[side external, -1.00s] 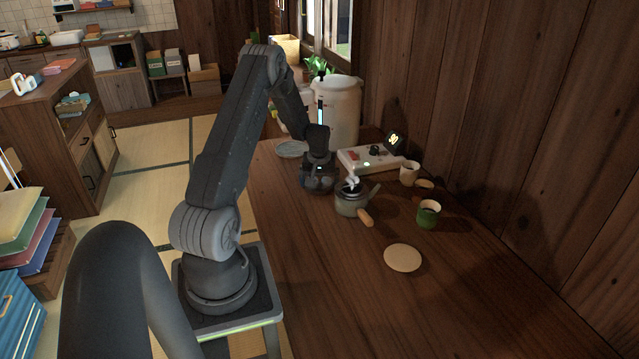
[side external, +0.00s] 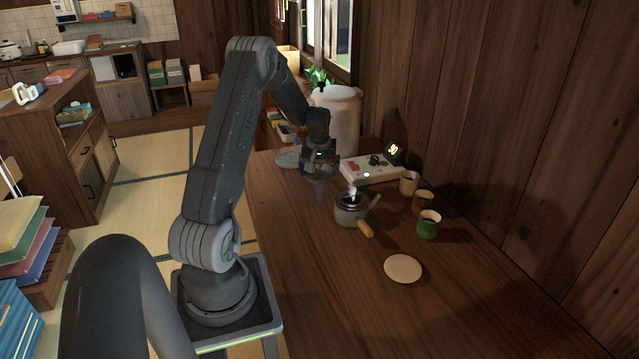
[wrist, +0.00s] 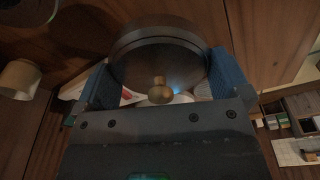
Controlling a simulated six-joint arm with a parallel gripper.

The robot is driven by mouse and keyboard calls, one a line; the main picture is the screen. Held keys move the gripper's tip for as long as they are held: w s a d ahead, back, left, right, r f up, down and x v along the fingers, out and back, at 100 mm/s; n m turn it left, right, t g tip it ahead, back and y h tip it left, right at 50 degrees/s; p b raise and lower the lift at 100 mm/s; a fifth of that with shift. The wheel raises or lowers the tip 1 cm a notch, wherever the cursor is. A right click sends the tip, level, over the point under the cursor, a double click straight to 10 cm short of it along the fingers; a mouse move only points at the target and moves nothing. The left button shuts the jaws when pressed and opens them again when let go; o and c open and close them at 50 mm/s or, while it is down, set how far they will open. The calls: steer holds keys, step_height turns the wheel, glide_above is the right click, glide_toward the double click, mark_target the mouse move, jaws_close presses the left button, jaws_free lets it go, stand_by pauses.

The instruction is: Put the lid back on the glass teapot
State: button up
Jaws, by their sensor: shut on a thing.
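In the side view the small glass teapot (side external: 349,211) stands upright on the wooden table, with a tan side handle (side external: 365,229) and pale steam above its dark top. My gripper (side external: 320,178) is above the table, to the left of the teapot and apart from it. In the wrist view my gripper (wrist: 163,82) is shut on the round lid (wrist: 158,50), with a blue pad at each side. The lid has a small tan knob (wrist: 160,93). In the side view the lid is hard to make out at the fingers.
Several cups, including a green cup (side external: 428,225), are right of the teapot. A round tan mat (side external: 403,268) lies in front. A pale dish (side external: 288,158) is behind my gripper.

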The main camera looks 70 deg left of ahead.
mark_target(352, 195)
steer(key=shift+m, duration=0.8)
steer(key=d+r, duration=0.1)
steer(key=w+d+r, duration=0.2)
steer(key=shift+d+r, duration=0.2)
steer(key=shift+d, duration=0.1)
steer(key=w+d+r+m, duration=0.1)
steer(key=d, duration=0.2)
steer(key=w+d+m, duration=0.1)
steer(key=d, duration=0.2)
steer(key=w+d+r+m, duration=0.1)
steer(key=d+m, duration=0.1)
steer(key=d, duration=0.1)
steer(key=shift+d+r+t, duration=0.1)
steer(key=shift+r+t, duration=0.2)
steer(key=shift+t, duration=0.1)
steer(key=shift+d+f+h, duration=0.1)
steer(key=shift+d+h, duration=0.05)
steer(key=shift+h, duration=0.15)
steer(key=shift+f, duration=3.05)
steer(key=shift+f, duration=0.15)
steer(key=o, duration=0.5)
